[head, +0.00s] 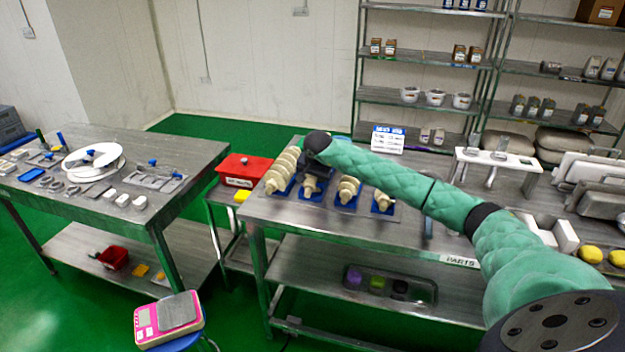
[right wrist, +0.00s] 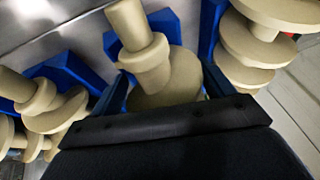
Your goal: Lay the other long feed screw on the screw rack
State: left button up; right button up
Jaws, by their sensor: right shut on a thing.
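Several cream feed screws lie in a row on blue supports at the left of the parts table. The long leftmost screw (head: 283,168) rests on its blue support; it shows at the right of the right wrist view (right wrist: 262,45). My right gripper (head: 314,172) is over the second screw (head: 309,187). It is shut on that screw (right wrist: 150,62), whose stepped shaft sticks out in the right wrist view with a blue support (right wrist: 166,22) behind it. I cannot tell whether the screw is lifted. Two more screws, a third (head: 348,188) and a fourth (head: 383,199), lie to the right. My left gripper is not in view.
A red box (head: 238,170) stands left of the screws, and a white label stand (head: 387,138) behind them. The table front (head: 350,232) is clear. A tray (head: 390,285) lies on the lower shelf. Another table (head: 185,150) with a white reel stands left.

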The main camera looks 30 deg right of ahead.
jog(key=shift+s+a+f, duration=0.15)
jog(key=shift+s+f, duration=0.1)
jog(key=shift+f, duration=0.4)
jog(key=shift+g, duration=0.3)
jog(key=shift+g+y+p, duration=0.3)
jog(key=shift+y+p, duration=0.1)
jog(key=shift+y, duration=0.1)
jog(key=shift+w+m+g+y, duration=0.15)
jog(key=shift+m+g+y, duration=0.25)
jog(key=shift+r, duration=0.1)
jog(key=shift+r, duration=0.1)
jog(key=shift+w+d+r, duration=0.1)
jog(key=shift+w+d, duration=0.05)
jog(key=shift+d, duration=0.05)
